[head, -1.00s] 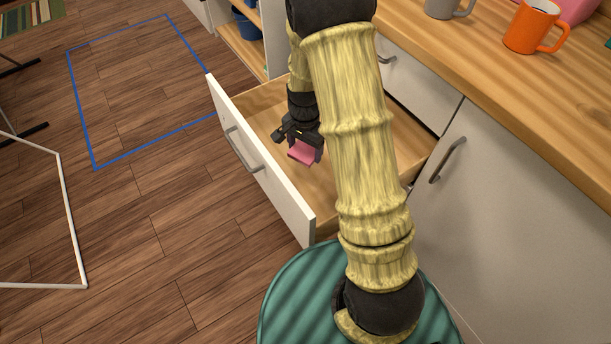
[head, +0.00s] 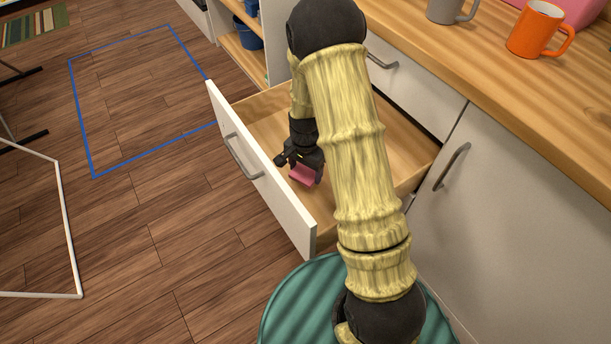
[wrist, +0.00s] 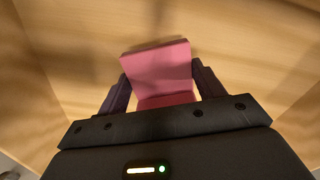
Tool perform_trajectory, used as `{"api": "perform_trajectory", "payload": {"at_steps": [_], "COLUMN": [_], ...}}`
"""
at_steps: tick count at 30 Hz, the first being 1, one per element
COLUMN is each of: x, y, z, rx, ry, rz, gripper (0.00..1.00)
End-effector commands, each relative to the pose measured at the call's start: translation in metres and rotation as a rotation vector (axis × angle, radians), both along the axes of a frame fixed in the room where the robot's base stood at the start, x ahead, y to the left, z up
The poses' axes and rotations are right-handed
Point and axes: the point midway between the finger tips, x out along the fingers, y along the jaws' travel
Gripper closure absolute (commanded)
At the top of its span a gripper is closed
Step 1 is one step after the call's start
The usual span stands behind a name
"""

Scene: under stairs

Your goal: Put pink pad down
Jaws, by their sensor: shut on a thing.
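The pink pad (head: 304,176) is held in my gripper (head: 306,168), inside the open drawer (head: 262,184). In the wrist view the pink pad (wrist: 158,70) sits between the two dark fingers of my gripper (wrist: 160,88), which are shut on it. The wooden drawer bottom (wrist: 60,45) lies beneath and beyond the pad. I cannot tell whether the pad touches the drawer bottom. My arm hides part of the drawer in the head view.
The drawer has a white front with a grey handle (head: 243,156). The wooden counter (head: 480,70) above holds an orange mug (head: 535,28) and a grey mug (head: 446,10). A closed cabinet door (head: 480,200) stands to the right. The drawer bottom around the pad looks clear.

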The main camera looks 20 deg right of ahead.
Motion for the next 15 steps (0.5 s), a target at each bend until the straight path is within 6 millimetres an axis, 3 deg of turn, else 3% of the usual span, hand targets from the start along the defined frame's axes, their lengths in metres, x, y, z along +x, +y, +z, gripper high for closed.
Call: {"api": "perform_trajectory", "payload": {"at_steps": [6,15], "x": [0.0,0.0], "y": [0.0,0.0], "z": [-0.032,-0.032], "rx": [0.0,0.0], "ry": [0.001,0.0], "rz": [0.0,0.0], "gripper": [0.57,0.57]}}
